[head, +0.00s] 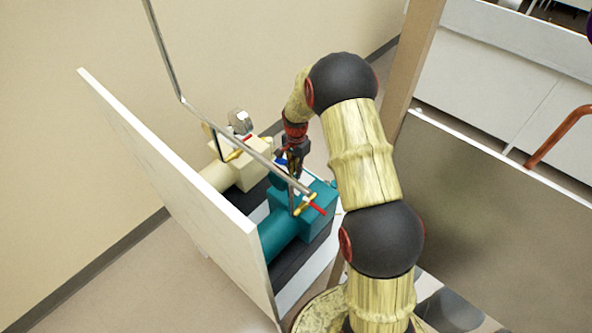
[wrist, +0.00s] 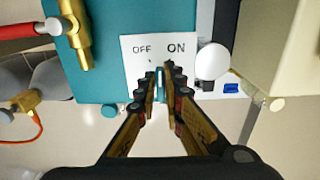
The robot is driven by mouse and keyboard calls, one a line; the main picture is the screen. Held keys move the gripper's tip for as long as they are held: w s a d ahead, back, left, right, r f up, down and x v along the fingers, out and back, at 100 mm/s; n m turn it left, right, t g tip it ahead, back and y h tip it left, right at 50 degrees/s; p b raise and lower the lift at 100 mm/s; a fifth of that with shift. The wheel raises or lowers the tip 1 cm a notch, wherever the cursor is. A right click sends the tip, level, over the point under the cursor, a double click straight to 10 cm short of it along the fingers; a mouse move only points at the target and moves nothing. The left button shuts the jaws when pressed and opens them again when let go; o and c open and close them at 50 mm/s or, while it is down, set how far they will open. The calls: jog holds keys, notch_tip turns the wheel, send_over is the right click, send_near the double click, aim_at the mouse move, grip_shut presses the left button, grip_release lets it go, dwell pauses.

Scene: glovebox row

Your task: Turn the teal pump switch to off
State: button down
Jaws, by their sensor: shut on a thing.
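The teal pump (head: 318,208) sits on a dark base beside a cream pump. In the wrist view the teal pump (wrist: 105,30) fills the upper left, with a white plate (wrist: 140,50) marked OFF on the left and ON on the right. My gripper (head: 293,174) reaches down at the pump's far end. In the wrist view my gripper (wrist: 161,80) has its fingertips at the lower part of the plate, below and between the two words. It is shut on the small, pale switch (wrist: 160,86), mostly hidden between the fingers. The switch's exact tilt cannot be told.
The cream pump (head: 250,172) stands close by, right in the wrist view (wrist: 285,45). A brass valve with a red handle (wrist: 78,35) is on the teal pump's left. A bent metal pipe (head: 230,138) passes above the pumps. A white panel (head: 165,160) stands in front of them.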

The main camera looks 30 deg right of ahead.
jog(key=shift+n, duration=0.3)
jog(key=shift+s+d+n+b, duration=0.1)
jog(key=shift+n+b, duration=0.15)
jog(key=shift+n, duration=1.1)
jog(key=shift+s+d+n+b, duration=0.1)
jog(key=shift+n+b, duration=0.1)
jog(key=shift+n, duration=1.15)
jog(key=c, duration=2)
grip_release()
jog(key=shift+o, duration=0.4)
notch_tip(320, 180, up, 12)
